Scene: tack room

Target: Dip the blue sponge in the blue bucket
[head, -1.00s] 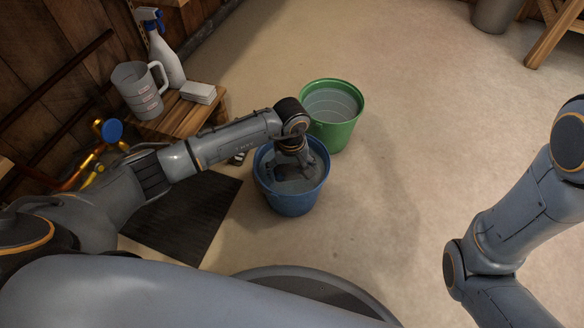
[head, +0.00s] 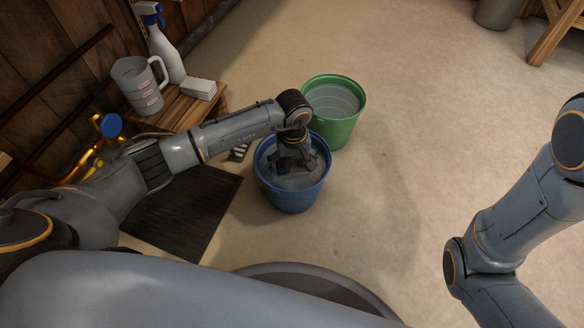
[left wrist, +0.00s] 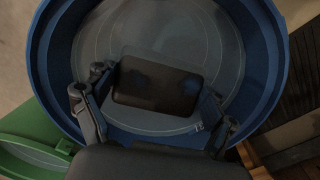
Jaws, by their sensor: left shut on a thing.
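The blue bucket (head: 292,199) stands on the floor at the picture's middle in the head view, with greyish water inside. In the left wrist view its blue wall (left wrist: 262,70) rings the picture. My left gripper (head: 294,163) points down inside the bucket's mouth. In the left wrist view the gripper (left wrist: 157,88) is shut on a dark block with faint blue patches, the sponge (left wrist: 157,88) in shadow. The gripper hides the sponge in the head view. I cannot tell how deep the sponge sits in the water. My right arm shows at the right, its gripper out of frame.
A green bucket (head: 335,130) with water stands just behind the blue one. A wooden stand (head: 190,112) at the left bears a measuring jug (head: 138,86), a spray bottle (head: 165,52) and a white stack (head: 198,88). A dark mat (head: 185,212) lies left of the bucket. Floor at right is clear.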

